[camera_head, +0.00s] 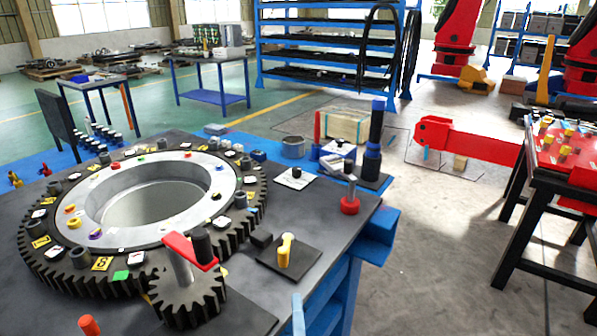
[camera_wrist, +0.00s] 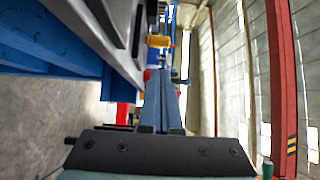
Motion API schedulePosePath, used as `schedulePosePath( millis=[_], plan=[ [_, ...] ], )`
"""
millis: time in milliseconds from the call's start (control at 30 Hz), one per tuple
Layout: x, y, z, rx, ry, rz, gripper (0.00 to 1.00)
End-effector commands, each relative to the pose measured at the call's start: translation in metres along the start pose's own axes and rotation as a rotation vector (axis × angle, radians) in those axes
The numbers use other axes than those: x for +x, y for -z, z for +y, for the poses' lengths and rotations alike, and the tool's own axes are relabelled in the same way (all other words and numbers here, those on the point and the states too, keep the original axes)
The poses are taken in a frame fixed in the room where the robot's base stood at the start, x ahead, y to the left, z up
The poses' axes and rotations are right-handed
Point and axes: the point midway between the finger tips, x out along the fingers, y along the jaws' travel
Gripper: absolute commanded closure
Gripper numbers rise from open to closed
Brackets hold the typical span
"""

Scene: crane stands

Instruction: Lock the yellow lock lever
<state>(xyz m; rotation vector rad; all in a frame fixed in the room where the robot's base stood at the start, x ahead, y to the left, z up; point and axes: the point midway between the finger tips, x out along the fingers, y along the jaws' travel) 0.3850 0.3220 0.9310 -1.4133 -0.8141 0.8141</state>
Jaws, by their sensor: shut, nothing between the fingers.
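The yellow lock lever (camera_head: 285,251) stands upright on a dark square plate (camera_head: 262,254) near the front right edge of the dark workbench. In the wrist view, a yellow piece (camera_wrist: 159,41), apparently the lever, shows beyond my fingertips. My gripper (camera_wrist: 164,75) is shut and empty, its blue fingers together and pointing towards the yellow piece with a gap between. A light blue tip at the bottom edge of the head view, in front of the lever, looks like my finger end. The lever's lower part is too small to make out in the wrist view.
A large ring gear (camera_head: 50,258) and a small gear (camera_head: 188,302) with a red crank (camera_head: 188,249) lie left of the lever. A red-based post (camera_head: 350,204) stands behind it. A blue bracket (camera_head: 376,238) juts from the bench's right side.

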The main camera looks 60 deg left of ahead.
Motion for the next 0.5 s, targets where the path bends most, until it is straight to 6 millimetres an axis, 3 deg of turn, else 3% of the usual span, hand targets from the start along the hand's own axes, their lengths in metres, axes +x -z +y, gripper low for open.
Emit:
schedulePosePath(
  millis=[200,500],
  plan=[
    [-0.020,0.001,0.001,0.001,-0.001,0.001,1.00],
    [-0.022,0.000,0.000,0.000,0.000,0.000,1.00]
  ],
)
